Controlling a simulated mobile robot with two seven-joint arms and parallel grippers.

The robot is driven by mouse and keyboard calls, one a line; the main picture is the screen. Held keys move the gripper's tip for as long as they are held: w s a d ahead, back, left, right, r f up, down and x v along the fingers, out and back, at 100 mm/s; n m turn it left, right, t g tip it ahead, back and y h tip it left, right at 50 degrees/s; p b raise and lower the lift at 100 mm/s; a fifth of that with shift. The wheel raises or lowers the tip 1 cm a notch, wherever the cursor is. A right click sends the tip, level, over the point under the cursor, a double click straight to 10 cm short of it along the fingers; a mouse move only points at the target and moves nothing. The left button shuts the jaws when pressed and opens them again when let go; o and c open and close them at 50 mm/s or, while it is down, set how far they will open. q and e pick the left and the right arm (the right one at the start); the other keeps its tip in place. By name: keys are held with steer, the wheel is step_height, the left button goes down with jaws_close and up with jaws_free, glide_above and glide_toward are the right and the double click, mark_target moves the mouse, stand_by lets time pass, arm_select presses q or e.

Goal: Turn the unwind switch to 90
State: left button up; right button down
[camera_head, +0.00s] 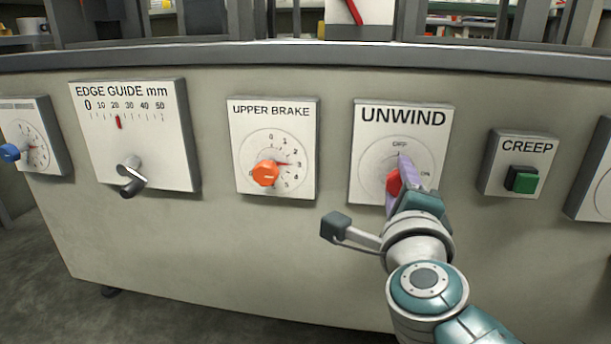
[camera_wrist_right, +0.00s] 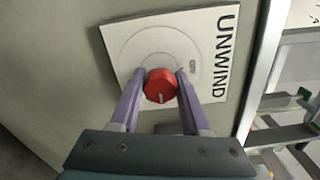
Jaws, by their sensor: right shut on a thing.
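The unwind switch is a red knob (camera_head: 393,183) on a white plate (camera_head: 365,150) labelled UNWIND, with OFF marked at the top and ON at the right of its dial. The knob also shows in the right wrist view (camera_wrist_right: 160,86), with a pale mark on its face. My right gripper (camera_head: 400,180) is at the knob, its purple fingers on both sides of it and shut on it. In the right wrist view the fingertips (camera_wrist_right: 161,82) flank the knob. The fingers hide part of the dial in the head view. My left gripper is not in view.
Left of the plate are the orange UPPER BRAKE knob (camera_head: 265,173) and the EDGE GUIDE panel (camera_head: 165,150) with a protruding crank. The green CREEP button (camera_head: 525,183) is close on the right. The grey machine front between the panels is bare.

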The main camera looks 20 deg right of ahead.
steer(key=shift+c, duration=1.9)
jaws_free()
steer(key=p+v, duration=0.3)
steer(key=v, duration=0.7)
steer(key=shift+w, duration=0.1)
